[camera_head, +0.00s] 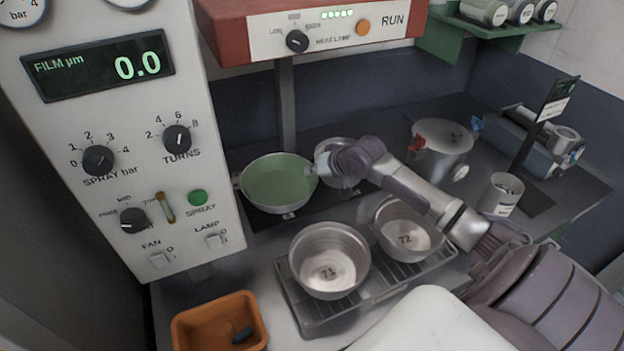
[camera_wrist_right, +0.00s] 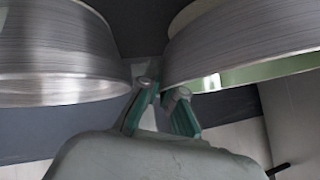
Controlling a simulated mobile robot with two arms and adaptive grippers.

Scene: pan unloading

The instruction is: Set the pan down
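A round metal pan with a green inside (camera_head: 278,183) stands level on a dark plate under the heat lamp. Its right side is close to my right gripper (camera_head: 325,163), whose fingertips are largely hidden in the head view. In the wrist view my right gripper (camera_wrist_right: 163,92) has its two green-padded fingers apart, with nothing visible held between them. A pan wall with a green edge (camera_wrist_right: 240,45) is on the right there, and a bare metal pan wall (camera_wrist_right: 60,50) is on the left. My left gripper is out of view.
A bare metal pan (camera_head: 343,181) stands partly behind my right gripper. Pans 71 (camera_head: 328,262) and 72 (camera_head: 403,235) stand on a wire rack (camera_head: 315,317). An orange bin (camera_head: 195,328), a lidded pot (camera_head: 442,150) and a white cup (camera_head: 500,195) stand around.

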